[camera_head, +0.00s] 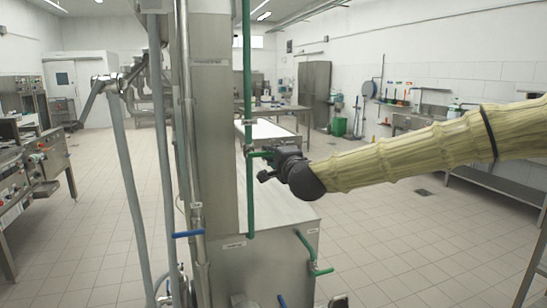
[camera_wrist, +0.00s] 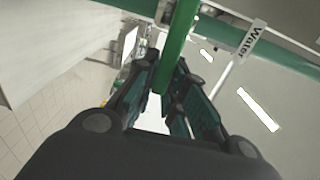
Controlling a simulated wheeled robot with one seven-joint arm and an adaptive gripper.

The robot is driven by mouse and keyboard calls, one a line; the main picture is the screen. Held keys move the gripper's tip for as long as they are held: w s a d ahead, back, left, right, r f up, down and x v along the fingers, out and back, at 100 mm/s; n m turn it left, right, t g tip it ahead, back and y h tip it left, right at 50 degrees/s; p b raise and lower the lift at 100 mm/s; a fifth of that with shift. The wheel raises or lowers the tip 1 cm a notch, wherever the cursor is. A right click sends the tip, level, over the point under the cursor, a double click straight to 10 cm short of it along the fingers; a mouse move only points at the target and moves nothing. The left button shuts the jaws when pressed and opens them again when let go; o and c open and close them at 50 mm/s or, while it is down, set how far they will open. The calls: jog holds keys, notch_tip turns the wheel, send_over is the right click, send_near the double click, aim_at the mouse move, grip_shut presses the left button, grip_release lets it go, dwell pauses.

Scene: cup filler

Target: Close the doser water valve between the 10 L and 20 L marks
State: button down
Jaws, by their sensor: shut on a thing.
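The green water valve handle (camera_head: 259,154) sticks out to the right from a vertical green pipe (camera_head: 247,90) beside the steel column. My gripper (camera_head: 268,164) is at this handle, with its fingers shut on it. In the wrist view, the green handle (camera_wrist: 180,38) runs between the dark fingers (camera_wrist: 168,95) of my gripper. A white label reading "Water" (camera_wrist: 252,38) shows beside it there. The finger pads partly hide the handle. No 10 L or 20 L mark is readable in either view.
A steel tank (camera_head: 280,255) stands below, with a lower green handle (camera_head: 321,271) on its right. A blue handle (camera_head: 188,234) sits on the pipes at left. The tiled floor at right (camera_head: 400,240) is open; a steel bench (camera_head: 495,190) stands beyond it.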

jog(key=shift+f, duration=0.1)
dwell(0.3)
jog(key=c, duration=1.5)
grip_release()
jog(key=shift+o, duration=0.2)
jog(key=shift+s+d, duration=0.1)
jog(key=v, duration=1.1)
jog(key=shift+s, duration=0.35)
jog(key=shift+f, duration=0.1)
